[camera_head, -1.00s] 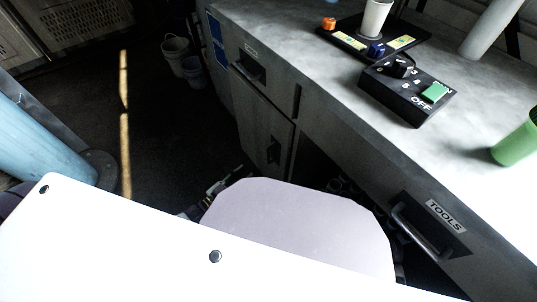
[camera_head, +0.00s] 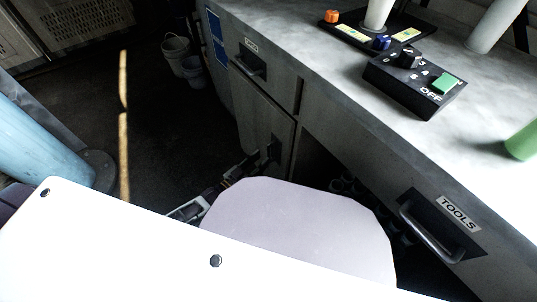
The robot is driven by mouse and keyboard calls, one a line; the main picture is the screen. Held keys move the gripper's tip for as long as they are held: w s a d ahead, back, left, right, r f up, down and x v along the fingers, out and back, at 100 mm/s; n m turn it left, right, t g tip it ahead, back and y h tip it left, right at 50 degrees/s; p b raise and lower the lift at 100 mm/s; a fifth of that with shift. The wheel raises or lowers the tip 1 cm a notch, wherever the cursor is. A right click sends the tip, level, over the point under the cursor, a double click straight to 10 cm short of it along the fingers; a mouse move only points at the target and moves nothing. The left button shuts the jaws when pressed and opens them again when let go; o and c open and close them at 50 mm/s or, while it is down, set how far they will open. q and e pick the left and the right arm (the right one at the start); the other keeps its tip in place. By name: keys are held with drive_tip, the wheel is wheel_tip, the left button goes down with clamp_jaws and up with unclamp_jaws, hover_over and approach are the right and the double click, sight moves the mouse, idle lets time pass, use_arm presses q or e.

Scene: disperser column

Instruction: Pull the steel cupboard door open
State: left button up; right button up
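The steel cupboard door (camera_head: 258,118) is the grey front below the small labelled drawer, left of the bench's open knee space. It looks shut or nearly so. Its dark handle (camera_head: 273,150) sits low near the door's right edge. My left gripper (camera_head: 250,163) is small and dark, close beside the handle on its left. I cannot tell whether it touches the handle, and its fingers are too dark to read as open or shut. Its arm is partly hidden behind my own pale body. My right gripper is not in view.
A TOOLS drawer (camera_head: 440,228) is at the lower right. Buckets (camera_head: 177,52) stand on the dark floor, which is clear left of the door.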

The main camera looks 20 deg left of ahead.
sight(269, 153)
use_arm(q)
drive_tip(key=shift+b+x, duration=0.9)
drive_tip(key=shift+x, duration=1.8)
clamp_jaws()
